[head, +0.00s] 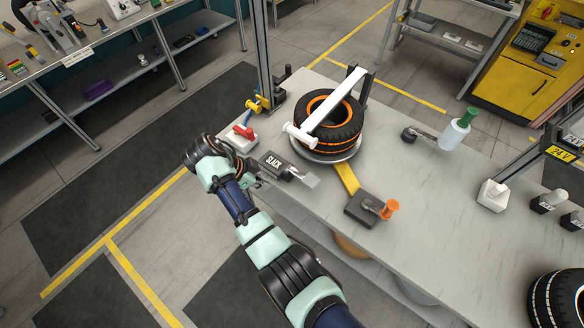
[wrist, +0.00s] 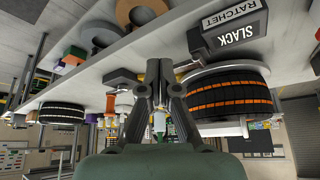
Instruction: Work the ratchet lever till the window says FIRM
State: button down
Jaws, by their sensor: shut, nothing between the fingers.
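The dark ratchet box (head: 275,164) stands near the table's front left edge. Its window reads SLACK in the head view, and SLACK also shows beside the RATCHET label on the box in the wrist view (wrist: 236,35). A short arm with a pale grey flat end (head: 311,180), apparently the lever, sticks out to the box's right. The black tyre with orange bands (head: 345,135) lies behind, under a white bar (head: 333,103). My gripper (head: 256,184) is by the table edge, just left of the box; its fingers (wrist: 158,68) are shut and empty.
A red switch on a white base (head: 241,136) stands behind my wrist. A dark block with an orange knob (head: 389,209) is right of the lever. A bottle with a green cap (head: 455,130) stands farther right.

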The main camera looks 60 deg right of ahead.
jog(key=s+d+r+g+h+p, duration=0.1)
jog(key=s+d+r+p, duration=0.1)
jog(key=s+d, duration=0.4)
jog(key=shift+s+d, duration=0.3)
jog(key=shift+d, duration=0.1)
jog(key=shift+f, duration=0.1)
